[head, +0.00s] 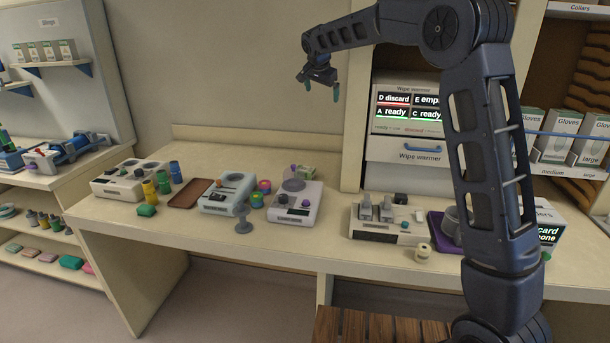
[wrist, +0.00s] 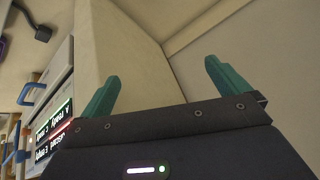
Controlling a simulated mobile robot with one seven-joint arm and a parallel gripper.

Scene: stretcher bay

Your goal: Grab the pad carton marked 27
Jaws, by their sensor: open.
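No carton with a readable 27 shows in either view. Several small white and green cartons (head: 46,50) stand on the upper left wall shelf, their print too small to read. Larger cartons marked Gloves (head: 558,135) stand at the right. My gripper (head: 322,89) hangs in the air above the back of the bench, left of the wipe warmer, far from the cartons. In the wrist view its two green fingers (wrist: 161,80) are spread apart, with nothing between them and bare wall beyond.
The bench (head: 320,232) carries several grey devices, coloured cups, a brown tray (head: 190,193) and a purple tray (head: 441,238). The wipe warmer (head: 405,150) stands at the back right. My arm hides part of the right side. The air above the left bench is clear.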

